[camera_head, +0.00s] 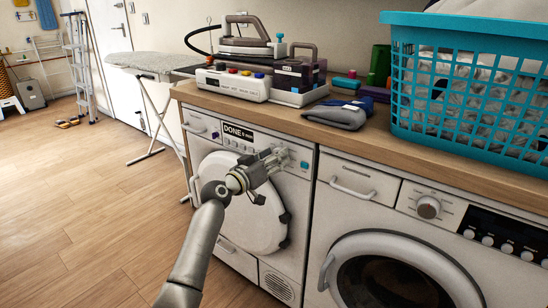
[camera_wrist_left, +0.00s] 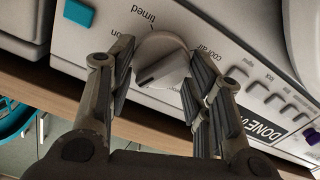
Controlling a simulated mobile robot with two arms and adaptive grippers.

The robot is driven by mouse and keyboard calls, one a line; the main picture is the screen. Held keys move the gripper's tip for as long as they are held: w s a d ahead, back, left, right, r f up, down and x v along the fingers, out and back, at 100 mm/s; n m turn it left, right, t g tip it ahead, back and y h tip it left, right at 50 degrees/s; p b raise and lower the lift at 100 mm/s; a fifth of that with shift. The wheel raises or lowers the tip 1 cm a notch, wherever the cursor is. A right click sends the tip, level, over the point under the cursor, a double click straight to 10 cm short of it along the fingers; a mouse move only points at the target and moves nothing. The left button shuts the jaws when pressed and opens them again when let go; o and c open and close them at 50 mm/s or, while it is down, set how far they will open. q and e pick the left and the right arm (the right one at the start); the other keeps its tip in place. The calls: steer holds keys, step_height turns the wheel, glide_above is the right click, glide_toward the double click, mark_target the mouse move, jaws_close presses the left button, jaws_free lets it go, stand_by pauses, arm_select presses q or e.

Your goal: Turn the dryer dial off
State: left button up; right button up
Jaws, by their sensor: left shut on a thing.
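The dryer (camera_head: 238,215) is the left white machine under the wooden counter, with a display reading "DONE" (camera_head: 239,132). Its dial (camera_wrist_left: 160,62) is a round light-grey knob with a raised ridge, set on the upside-down-looking panel in the left wrist view. The words "timed" and "cool air" show around it. My left gripper (camera_head: 272,163) reaches in from the left at the dryer's panel. In the left wrist view its fingers (camera_wrist_left: 158,85) stand on both sides of the dial and are shut on it. In the head view the gripper mostly hides the dial. My right gripper is not in view.
A teal button (camera_wrist_left: 79,12) sits beside the dial. A second machine with its own knob (camera_head: 428,207) stands right of the dryer. A blue laundry basket (camera_head: 465,115), folded grey cloth (camera_head: 338,115) and an iron station (camera_head: 300,95) rest on the counter. The floor (camera_head: 90,200) at left is clear.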

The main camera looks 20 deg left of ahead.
arm_select(q)
steer(key=shift+a+f+n+p, duration=0.1)
steer(key=shift+n+p, duration=0.65)
steer(key=shift+n, duration=1.85)
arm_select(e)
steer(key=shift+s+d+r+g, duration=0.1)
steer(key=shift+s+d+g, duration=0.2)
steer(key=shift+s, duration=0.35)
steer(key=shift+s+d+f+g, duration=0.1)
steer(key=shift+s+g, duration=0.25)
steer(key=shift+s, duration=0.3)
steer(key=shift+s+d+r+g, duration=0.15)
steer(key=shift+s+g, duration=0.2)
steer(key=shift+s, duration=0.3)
arm_select(q)
steer(key=o, duration=1)
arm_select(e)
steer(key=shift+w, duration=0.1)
arm_select(q)
steer(key=v, duration=1.2)
